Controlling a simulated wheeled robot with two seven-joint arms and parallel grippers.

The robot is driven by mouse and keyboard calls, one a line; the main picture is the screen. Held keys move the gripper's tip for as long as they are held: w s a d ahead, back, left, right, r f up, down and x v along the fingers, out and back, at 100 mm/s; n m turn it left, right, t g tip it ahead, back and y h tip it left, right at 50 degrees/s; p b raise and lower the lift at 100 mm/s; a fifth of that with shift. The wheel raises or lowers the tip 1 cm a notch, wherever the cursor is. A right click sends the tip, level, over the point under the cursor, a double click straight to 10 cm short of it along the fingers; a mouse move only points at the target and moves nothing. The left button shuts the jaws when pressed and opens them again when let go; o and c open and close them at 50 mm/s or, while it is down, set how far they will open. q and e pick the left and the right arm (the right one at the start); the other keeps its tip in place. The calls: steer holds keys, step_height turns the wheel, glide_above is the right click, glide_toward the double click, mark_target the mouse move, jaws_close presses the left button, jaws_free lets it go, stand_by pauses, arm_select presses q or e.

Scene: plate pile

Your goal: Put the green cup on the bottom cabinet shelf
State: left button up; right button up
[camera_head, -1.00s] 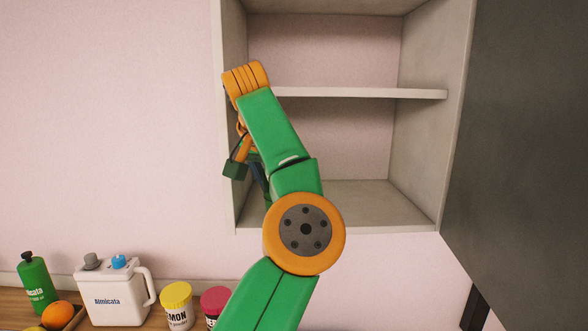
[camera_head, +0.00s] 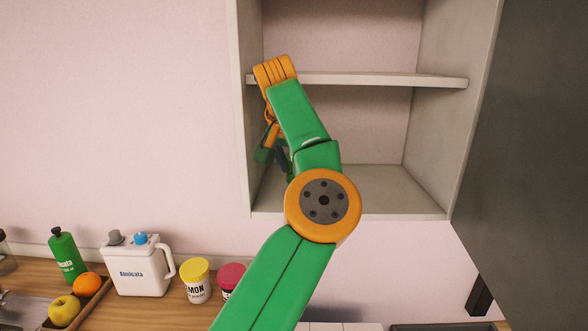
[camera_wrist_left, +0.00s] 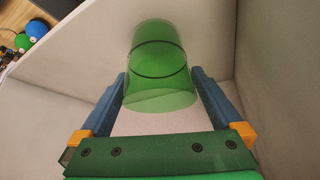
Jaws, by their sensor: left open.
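The green cup (camera_wrist_left: 160,68) is translucent with a dark ring. In the left wrist view it is between the fingers of my left gripper (camera_wrist_left: 159,80), inside the pale cabinet compartment. The fingers are open, one on each side of the cup, with narrow gaps showing. The cup seems to rest on the compartment floor, but its base contact is not clear. In the head view my left arm reaches into the lower compartment, above the bottom cabinet shelf (camera_head: 385,190). The arm largely hides the left gripper (camera_head: 272,152) and hides the cup. My right gripper is not in view.
The middle shelf board (camera_head: 380,80) is above the lower compartment. A dark panel (camera_head: 535,140) stands at the right. The counter holds a white jug (camera_head: 138,268), a green bottle (camera_head: 66,255), a yellow-lidded jar (camera_head: 196,281), a red-lidded jar (camera_head: 230,278) and a fruit tray (camera_head: 98,297). The lower compartment's right side is empty.

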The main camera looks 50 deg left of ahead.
arm_select(q)
steer(key=v, duration=0.1)
steer(key=b+v, duration=0.1)
steer(key=v, duration=0.2)
steer(key=shift+s+d, duration=0.25)
steer(key=shift+s, duration=0.3)
steer(key=s+d+b, duration=0.5)
steer(key=s, duration=0.5)
steer(key=shift+d+r+b, duration=0.3)
steer(key=shift+d+b, duration=0.05)
steer(key=shift+b, duration=0.05)
steer(key=shift+w, duration=0.1)
